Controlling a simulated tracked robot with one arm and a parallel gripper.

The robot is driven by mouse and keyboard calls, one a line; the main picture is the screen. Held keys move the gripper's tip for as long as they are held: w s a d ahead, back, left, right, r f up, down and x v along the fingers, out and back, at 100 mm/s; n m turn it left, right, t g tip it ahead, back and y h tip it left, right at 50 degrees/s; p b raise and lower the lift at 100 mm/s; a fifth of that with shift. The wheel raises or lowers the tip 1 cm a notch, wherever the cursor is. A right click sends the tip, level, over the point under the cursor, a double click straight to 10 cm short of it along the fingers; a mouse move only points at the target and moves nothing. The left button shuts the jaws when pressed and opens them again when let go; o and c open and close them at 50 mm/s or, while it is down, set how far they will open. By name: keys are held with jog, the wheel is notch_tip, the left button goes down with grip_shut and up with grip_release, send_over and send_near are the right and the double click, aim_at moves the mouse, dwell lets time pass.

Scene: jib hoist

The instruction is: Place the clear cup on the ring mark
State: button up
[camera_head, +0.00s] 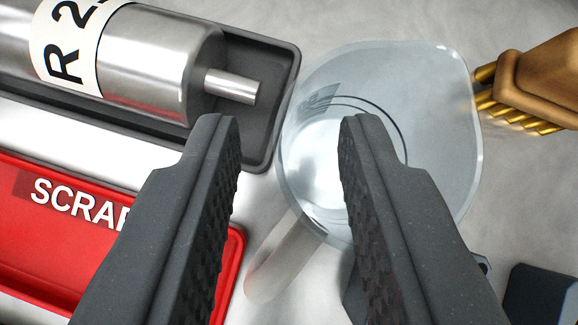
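The clear cup (440,110) stands at the centre right, seen from above, with its spout toward the upper right. Its pale handle (280,262) points down and left and shows between my fingers. My gripper (288,122) is open, with its two dark ridged fingers apart. The right finger covers part of the cup; the left finger is left of the cup. I cannot tell whether either finger touches it. A thin dark arc shows through the cup; I cannot tell if it is the ring mark or the cup's base.
A dark tray (285,75) with a metal cylinder (150,60) is at the upper left. A red tray (40,245) marked "SCRAP" is at the left. A brush (540,80) lies close to the cup's right side. Dark objects (540,295) are at the lower right.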

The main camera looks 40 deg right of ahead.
jog(key=b+v, duration=0.1)
jog(key=v, duration=1.1)
